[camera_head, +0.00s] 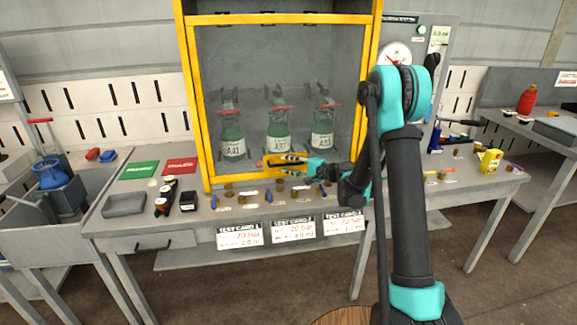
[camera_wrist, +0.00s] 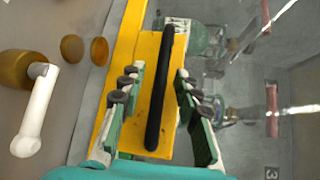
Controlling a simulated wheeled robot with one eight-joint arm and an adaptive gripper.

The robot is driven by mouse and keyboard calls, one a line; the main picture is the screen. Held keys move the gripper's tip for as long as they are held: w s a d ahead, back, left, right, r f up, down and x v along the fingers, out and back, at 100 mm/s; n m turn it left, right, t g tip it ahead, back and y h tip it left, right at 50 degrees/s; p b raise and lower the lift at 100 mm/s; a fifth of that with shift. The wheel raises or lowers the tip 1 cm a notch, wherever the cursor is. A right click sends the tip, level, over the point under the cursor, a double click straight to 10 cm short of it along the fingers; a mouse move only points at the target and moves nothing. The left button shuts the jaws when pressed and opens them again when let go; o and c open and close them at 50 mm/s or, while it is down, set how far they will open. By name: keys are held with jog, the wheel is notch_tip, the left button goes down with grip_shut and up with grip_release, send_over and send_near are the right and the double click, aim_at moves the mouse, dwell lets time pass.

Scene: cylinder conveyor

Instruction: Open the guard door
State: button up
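The guard door (camera_head: 371,70) is a clear panel in a yellow frame and looks shut. Green gas cylinders (camera_head: 232,143) stand behind it. My gripper (camera_head: 284,162) is at the bottom edge of the door in the head view. In the wrist view, a black bar handle (camera_wrist: 160,90) lies on a yellow plate (camera_wrist: 143,65) of the door. My gripper (camera_wrist: 157,80) is open there, one green finger on each side of the handle, with gaps showing on both sides.
The workbench (camera_head: 110,226) stretches below the door, with brass fittings and small tools along its front. Green and red cards (camera_head: 180,166) lie at left. A yellow item (camera_head: 490,160) stands at right. Test cards (camera_head: 293,230) hang from the front edge.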

aim_at(289, 15)
jog(key=shift+a, duration=0.1)
grip_shut()
dwell(0.5)
notch_tip(289, 15, up, 53)
jog(key=shift+r, duration=0.15)
grip_release()
